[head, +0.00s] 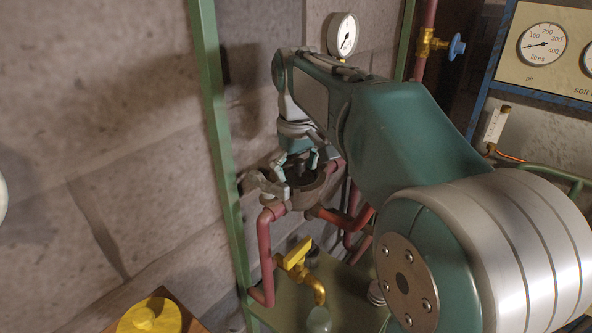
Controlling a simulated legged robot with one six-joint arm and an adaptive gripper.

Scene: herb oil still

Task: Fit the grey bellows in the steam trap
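The steam trap (309,190) appears to be the dark, open-topped round body on the red pipework, left of centre in the head view. My gripper (297,166) points down just above its mouth. Its two teal fingers are spread apart, and I see nothing clearly held between them. Whether the fingertips reach inside the rim I cannot tell. A small grey ribbed piece (376,293), possibly the grey bellows, is on the green shelf below, partly hidden by my arm. The inside of the trap is dark.
A green post (219,150) stands close left of the trap. A yellow-handled tap (298,262) is below it, over the green shelf (340,285). A pressure gauge (343,36) is behind my arm. A blue-handled valve (456,47) and gauge panel (510,55) stand right.

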